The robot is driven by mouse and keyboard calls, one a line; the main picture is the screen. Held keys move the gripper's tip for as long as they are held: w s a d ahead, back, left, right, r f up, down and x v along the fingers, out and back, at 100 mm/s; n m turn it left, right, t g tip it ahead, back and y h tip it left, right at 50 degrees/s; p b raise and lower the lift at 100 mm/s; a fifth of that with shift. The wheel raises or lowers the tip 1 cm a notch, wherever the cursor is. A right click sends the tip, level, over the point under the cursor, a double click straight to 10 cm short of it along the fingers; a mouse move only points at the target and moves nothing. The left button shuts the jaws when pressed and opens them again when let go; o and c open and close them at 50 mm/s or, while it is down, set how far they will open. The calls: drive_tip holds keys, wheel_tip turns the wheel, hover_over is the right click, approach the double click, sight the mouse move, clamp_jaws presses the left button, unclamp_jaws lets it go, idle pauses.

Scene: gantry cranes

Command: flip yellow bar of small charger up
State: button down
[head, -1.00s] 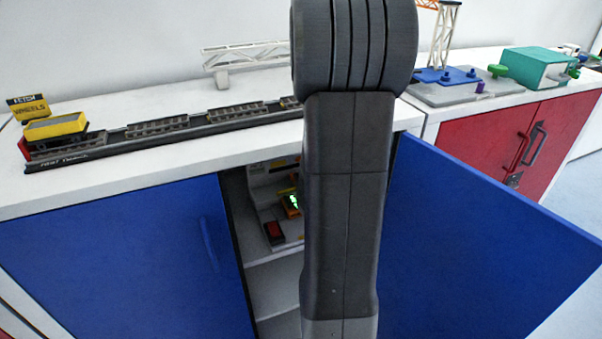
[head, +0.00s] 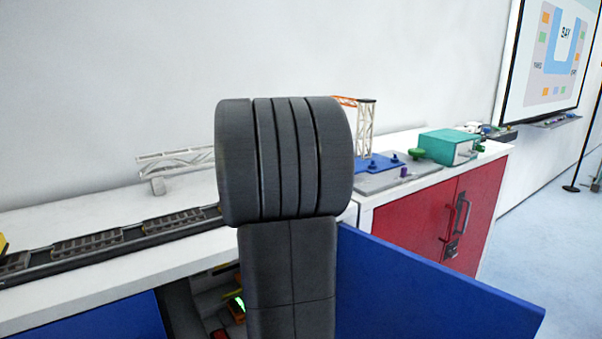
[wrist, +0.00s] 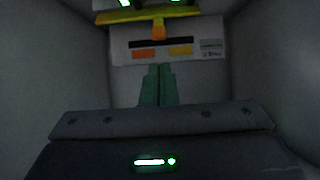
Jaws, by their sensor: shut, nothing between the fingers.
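In the wrist view, a yellow bar (wrist: 146,15) runs crosswise near the top, with an orange piece (wrist: 159,30) below its middle. Green lights show just above the bar. The pale charger panel (wrist: 125,54) behind has a dark slot and two orange labels. My gripper (wrist: 158,68) has its green fingers shut together, empty, in front of the panel and below the bar in the picture. I cannot tell if the fingertips touch anything. In the head view, part of the charger (head: 236,311) shows inside the cabinet; my arm hides the rest and my gripper.
Close grey cabinet walls (wrist: 62,70) stand on both sides in the wrist view. The open blue door (head: 430,295) is right of my arm. On the white counter (head: 110,208) are a track (head: 115,243), a white truss (head: 178,160) and a teal box (head: 447,146).

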drive_tip(key=b+x, duration=0.2)
drive_tip(key=x, duration=1)
drive_tip(key=shift+w+a+f, duration=0.2)
drive_tip(key=shift+w+a+r, duration=0.15)
drive_tip(key=shift+w+a, duration=0.15)
drive_tip(key=shift+w, duration=0.15)
drive_tip(key=shift+d, duration=0.1)
